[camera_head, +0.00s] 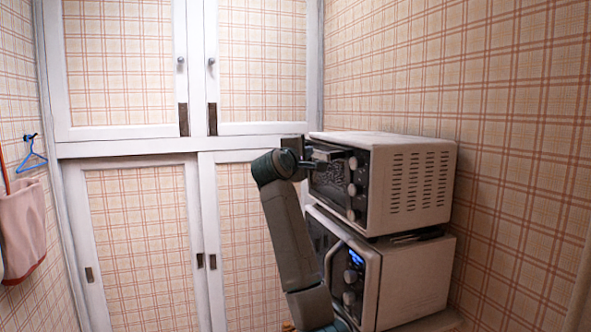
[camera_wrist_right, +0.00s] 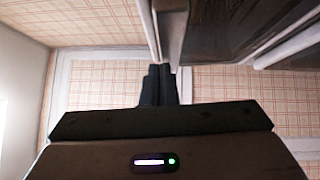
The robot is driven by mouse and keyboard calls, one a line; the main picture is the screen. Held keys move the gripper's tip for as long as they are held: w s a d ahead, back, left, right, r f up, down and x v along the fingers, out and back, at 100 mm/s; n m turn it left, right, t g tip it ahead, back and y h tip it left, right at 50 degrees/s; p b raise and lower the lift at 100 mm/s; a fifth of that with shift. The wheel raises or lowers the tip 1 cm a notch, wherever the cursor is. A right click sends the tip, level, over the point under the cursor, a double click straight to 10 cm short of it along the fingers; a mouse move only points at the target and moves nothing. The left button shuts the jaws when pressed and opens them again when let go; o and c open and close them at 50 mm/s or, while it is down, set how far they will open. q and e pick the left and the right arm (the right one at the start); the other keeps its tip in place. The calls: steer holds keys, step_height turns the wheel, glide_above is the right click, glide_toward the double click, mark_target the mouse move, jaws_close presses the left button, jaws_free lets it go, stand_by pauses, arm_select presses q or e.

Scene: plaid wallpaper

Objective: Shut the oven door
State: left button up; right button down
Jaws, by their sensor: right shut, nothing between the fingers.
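The oven (camera_head: 410,185) is the cream toaster oven with side vents and a column of knobs, stacked on top of a second appliance. Its dark glass front (camera_head: 330,182) looks upright and close to the body, but my arm covers part of it, so I cannot tell if the door is fully closed. My right gripper (camera_head: 322,162) is shut and empty at the upper part of the oven front. In the right wrist view the shut fingers (camera_wrist_right: 158,84) point at the edge of a pale and dark panel; contact is unclear. My left gripper is not in view.
A cream microwave (camera_head: 415,283) with a blue display and curved handle stands directly below the oven. White-framed plaid cupboard doors (camera_head: 140,240) fill the back wall. A plaid wall stands to the right. A pink bag (camera_head: 22,228) and a blue hanger (camera_head: 33,158) hang at left.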

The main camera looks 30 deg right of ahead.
steer(key=shift+s+d+r+b, duration=0.15)
steer(key=shift+d+r+b, duration=0.15)
steer(key=shift+d+r, duration=0.35)
steer(key=shift+d+f, duration=0.1)
steer(key=shift+d, duration=0.05)
